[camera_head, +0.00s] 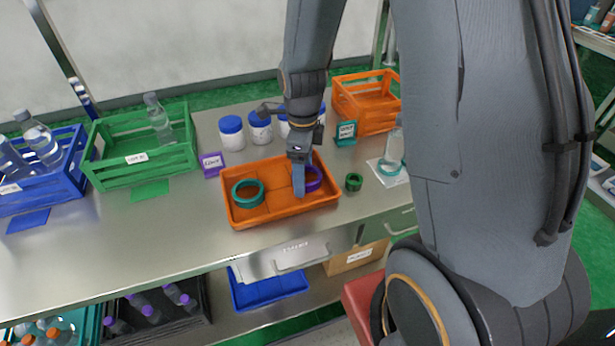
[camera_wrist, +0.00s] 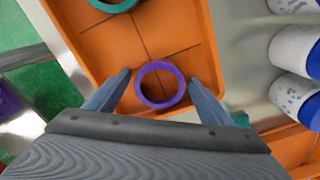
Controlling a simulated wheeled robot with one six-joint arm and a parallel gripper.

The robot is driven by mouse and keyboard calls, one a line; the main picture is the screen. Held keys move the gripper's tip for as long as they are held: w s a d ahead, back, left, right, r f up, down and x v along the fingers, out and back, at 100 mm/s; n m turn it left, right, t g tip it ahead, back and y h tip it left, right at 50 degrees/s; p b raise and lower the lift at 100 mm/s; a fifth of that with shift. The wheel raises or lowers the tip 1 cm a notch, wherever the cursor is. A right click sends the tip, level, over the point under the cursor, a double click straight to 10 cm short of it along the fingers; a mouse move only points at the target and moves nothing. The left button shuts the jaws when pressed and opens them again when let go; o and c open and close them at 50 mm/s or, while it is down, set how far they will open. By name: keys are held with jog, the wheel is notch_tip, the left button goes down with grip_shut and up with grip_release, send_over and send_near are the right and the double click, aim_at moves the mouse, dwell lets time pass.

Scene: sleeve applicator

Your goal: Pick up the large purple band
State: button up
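The purple band (camera_wrist: 160,84) lies flat in the orange tray (camera_wrist: 79,43), seen from above in the wrist view. In the head view the purple band (camera_head: 314,178) is partly hidden behind my gripper (camera_head: 299,188). In the wrist view my gripper (camera_wrist: 160,88) is open, with one finger on each side of the band. I cannot tell whether the fingers touch it. A larger teal band (camera_head: 248,193) lies in the left part of the tray.
A green ring (camera_head: 353,182) stands right of the tray. White jars with blue lids (camera_head: 231,132) stand behind it. An orange crate (camera_head: 366,103) is at the back right. A green crate (camera_head: 142,148) and a blue crate (camera_head: 42,170) stand left. The steel counter (camera_head: 160,245) is clear at front left.

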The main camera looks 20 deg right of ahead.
jog(key=c, duration=0.8)
jog(key=shift+r, duration=0.15)
notch_tip(320, 180, up, 10)
jog(key=shift+f+b, duration=0.1)
jog(key=shift+b, duration=0.85)
jog(key=shift+r+p, duration=0.75)
jog(key=shift+p, duration=0.1)
jog(key=p, duration=0.4)
jog(key=shift+r+p, duration=0.2)
jog(key=shift+p, duration=0.1)
jog(key=shift+d+f+p, duration=0.1)
jog(key=shift+p, duration=0.9)
